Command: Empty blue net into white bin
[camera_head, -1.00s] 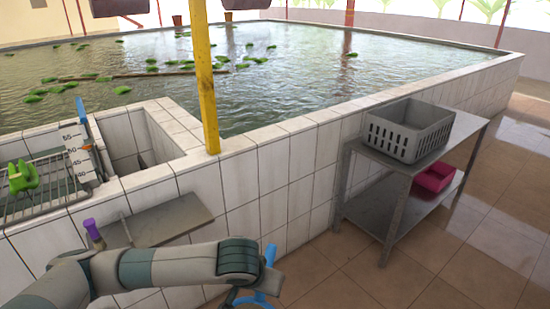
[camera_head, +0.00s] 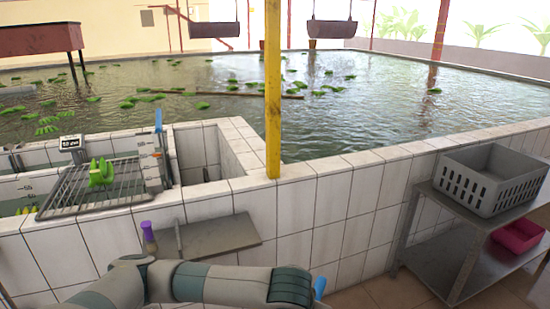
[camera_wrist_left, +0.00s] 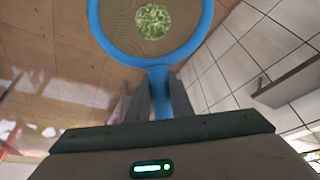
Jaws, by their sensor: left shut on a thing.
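My left gripper (camera_wrist_left: 161,100) is shut on the handle of the blue net (camera_wrist_left: 158,62) in the left wrist view. The net's round blue rim stretches beyond the fingers, and its top is cut off by the frame. A round green leafy clump (camera_wrist_left: 154,21) lies in the mesh, with tiled floor beyond. In the head view only a blue bit of the net (camera_head: 320,287) shows past my left arm at the bottom; the fingers are hidden there. No white bin can be made out. My right gripper is out of view.
A grey slotted crate (camera_head: 490,180) stands on a metal table (camera_head: 432,212) at the right, with a pink tub (camera_head: 517,237) below. A tiled pond wall (camera_head: 350,190) and a yellow post (camera_head: 272,100) lie ahead. A wire rack (camera_head: 125,180) holds a green object (camera_head: 101,172).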

